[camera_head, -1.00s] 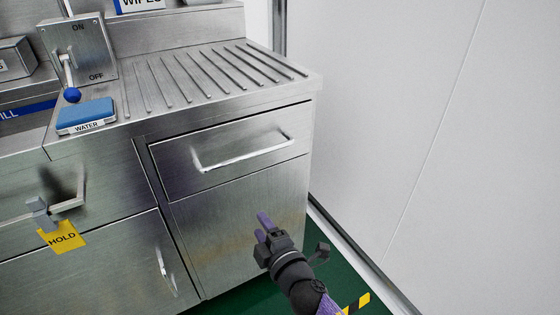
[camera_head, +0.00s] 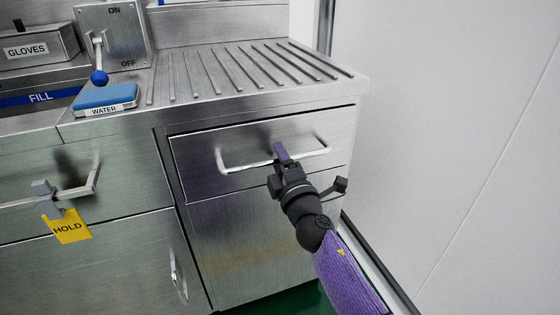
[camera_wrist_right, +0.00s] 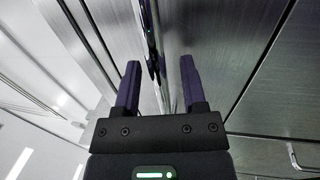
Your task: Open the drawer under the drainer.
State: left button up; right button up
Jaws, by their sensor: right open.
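The steel drawer (camera_head: 200,145) under the ribbed drainer (camera_head: 230,75) is shut, its front flush with the cabinet. Its bar handle (camera_head: 240,168) runs across the front. My right gripper (camera_head: 281,153) is at the middle of this handle, with a finger overlapping the bar in the head view. In the right wrist view, my right gripper (camera_wrist_right: 160,66) is open, with two purple fingers apart. The bright handle bar (camera_wrist_right: 150,40) lies in line with the gap between them. I cannot tell whether a finger touches it. My left gripper is not in view.
A cabinet door (camera_head: 250,245) is below the drawer. A left drawer handle (camera_head: 92,180) carries a yellow HOLD tag (camera_head: 70,227). A white wall (camera_head: 440,130) stands close on the right.

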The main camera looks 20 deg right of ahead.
grip_shut()
dwell(0.8)
dwell(0.4)
